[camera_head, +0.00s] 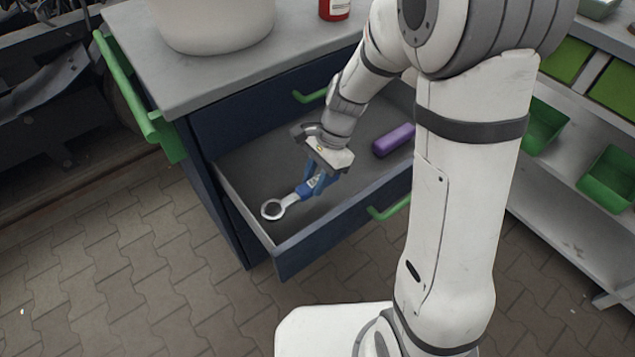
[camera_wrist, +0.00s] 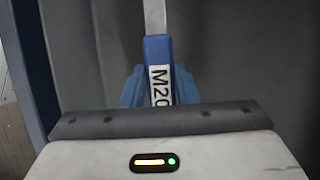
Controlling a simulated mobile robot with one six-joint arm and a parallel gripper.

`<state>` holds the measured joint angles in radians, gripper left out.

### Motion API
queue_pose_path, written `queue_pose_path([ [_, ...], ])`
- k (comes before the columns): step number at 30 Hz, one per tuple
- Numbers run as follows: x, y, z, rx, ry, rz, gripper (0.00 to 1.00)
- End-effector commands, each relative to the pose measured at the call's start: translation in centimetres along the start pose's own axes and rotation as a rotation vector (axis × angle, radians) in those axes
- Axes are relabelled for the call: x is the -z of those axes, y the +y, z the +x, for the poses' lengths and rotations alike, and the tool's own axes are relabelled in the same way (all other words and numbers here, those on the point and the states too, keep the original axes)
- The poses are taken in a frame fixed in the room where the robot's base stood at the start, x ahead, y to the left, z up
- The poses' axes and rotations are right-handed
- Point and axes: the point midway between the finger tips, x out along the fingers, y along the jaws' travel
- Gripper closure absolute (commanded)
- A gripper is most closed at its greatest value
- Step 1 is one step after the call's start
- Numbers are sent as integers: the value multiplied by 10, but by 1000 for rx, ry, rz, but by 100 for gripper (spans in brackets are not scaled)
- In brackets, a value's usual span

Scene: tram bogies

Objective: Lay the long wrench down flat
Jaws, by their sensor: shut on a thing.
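The long wrench (camera_head: 274,208) has a silver ring end and a blue handle with a white label. It is in the open drawer (camera_head: 240,199) of the dark blue cabinet, its ring end toward the drawer's front left. My gripper (camera_head: 314,181) is inside the drawer, with its blue fingers shut on the wrench's blue handle. In the wrist view the handle (camera_wrist: 158,50) stands between the fingers (camera_wrist: 158,88), and the label reads "M20" in part. The far end of the handle is hidden by my gripper. I cannot tell whether the wrench touches the drawer floor.
A purple object (camera_head: 393,140) lies in the drawer to the right of my gripper. On the cabinet top (camera_head: 165,80) stand a pale rounded container (camera_head: 213,25) and a red item (camera_head: 334,9). Shelves with green bins (camera_head: 612,180) are at the right.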

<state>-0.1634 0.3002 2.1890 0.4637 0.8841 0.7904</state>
Motion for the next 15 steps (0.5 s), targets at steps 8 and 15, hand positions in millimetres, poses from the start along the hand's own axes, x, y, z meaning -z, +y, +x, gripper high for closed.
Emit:
queue_pose_path([
  [8,13,0,25,3,0,6,100],
  [15,22,0,44,4,1,6,100],
])
